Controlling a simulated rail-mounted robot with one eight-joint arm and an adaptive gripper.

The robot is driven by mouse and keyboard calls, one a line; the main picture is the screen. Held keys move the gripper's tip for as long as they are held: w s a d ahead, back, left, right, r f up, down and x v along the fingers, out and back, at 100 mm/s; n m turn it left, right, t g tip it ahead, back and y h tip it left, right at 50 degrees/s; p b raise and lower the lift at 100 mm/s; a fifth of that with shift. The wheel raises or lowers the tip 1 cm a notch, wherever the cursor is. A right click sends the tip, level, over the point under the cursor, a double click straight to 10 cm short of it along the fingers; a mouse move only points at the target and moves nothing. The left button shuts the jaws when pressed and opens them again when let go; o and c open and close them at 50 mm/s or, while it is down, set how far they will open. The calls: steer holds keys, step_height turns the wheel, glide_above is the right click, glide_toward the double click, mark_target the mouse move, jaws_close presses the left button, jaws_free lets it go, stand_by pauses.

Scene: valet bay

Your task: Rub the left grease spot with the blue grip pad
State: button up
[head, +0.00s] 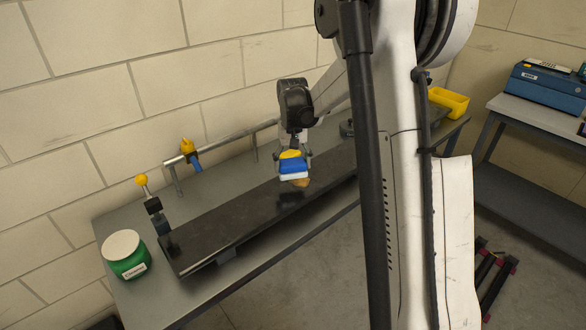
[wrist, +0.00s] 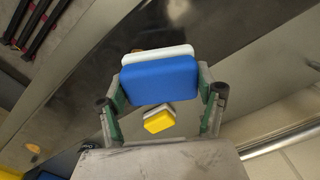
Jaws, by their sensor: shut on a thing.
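My gripper (head: 293,160) is shut on the blue grip pad (head: 293,167), a blue block with a white layer on its underside. In the wrist view the pad (wrist: 160,80) spans between the two fingers (wrist: 163,88), and a smaller yellow and white piece shows on the near side of it. The pad is over the long dark panel (head: 225,222); whether it touches cannot be told. A tan-brown patch (head: 301,183) shows just beside the pad's lower edge. A darker smudge (head: 289,197) lies on the panel in front; grease or shadow is unclear.
The panel lies on a grey bench (head: 120,218) against a block wall. A green jar with a white lid (head: 126,258) stands at the left end. A yellow bin (head: 449,101) is at the right.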

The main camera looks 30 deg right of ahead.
mark_target(292, 161)
steer(key=shift+r+p, duration=0.55)
steer(key=shift+r, duration=1.1)
